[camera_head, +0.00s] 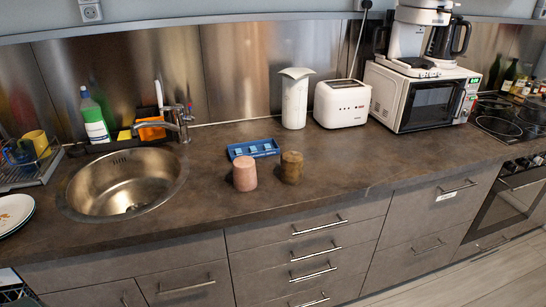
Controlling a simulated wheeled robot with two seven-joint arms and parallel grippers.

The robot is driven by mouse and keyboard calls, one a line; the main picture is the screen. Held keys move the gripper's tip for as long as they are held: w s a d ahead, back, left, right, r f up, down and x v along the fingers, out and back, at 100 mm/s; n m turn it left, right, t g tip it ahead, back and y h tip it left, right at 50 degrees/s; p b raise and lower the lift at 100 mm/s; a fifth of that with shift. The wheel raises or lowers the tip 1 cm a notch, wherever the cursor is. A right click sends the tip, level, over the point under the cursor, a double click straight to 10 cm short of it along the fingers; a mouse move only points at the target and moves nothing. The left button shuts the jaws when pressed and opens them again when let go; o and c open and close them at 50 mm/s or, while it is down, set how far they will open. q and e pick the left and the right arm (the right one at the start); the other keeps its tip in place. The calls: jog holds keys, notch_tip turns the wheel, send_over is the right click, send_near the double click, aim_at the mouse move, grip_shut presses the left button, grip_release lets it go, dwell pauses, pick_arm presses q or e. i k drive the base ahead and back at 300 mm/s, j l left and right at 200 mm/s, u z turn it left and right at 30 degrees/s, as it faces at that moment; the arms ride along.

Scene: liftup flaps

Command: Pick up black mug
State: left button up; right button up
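I cannot make out a black mug in the head view. A pinkish cylinder (244,173) and a brown cylinder (291,167) stand upright side by side on the dark countertop (350,165), in front of a blue tray (240,151). A yellow mug (37,142) and a dark blue mug-like item (18,155) are in the dish rack (32,178) at the far left. Neither of my grippers shows in this view.
A round sink (125,180) lies left, with a tap (180,120) and green-white bottle (95,120) behind. A white canister (295,100), toaster (342,103) and microwave (425,98) bearing a coffee maker stand at the back. The counter's front right is clear.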

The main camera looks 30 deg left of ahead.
aim_at(292, 169)
jog(key=i+l+u, duration=0.45)
jog(key=i+l, duration=0.3)
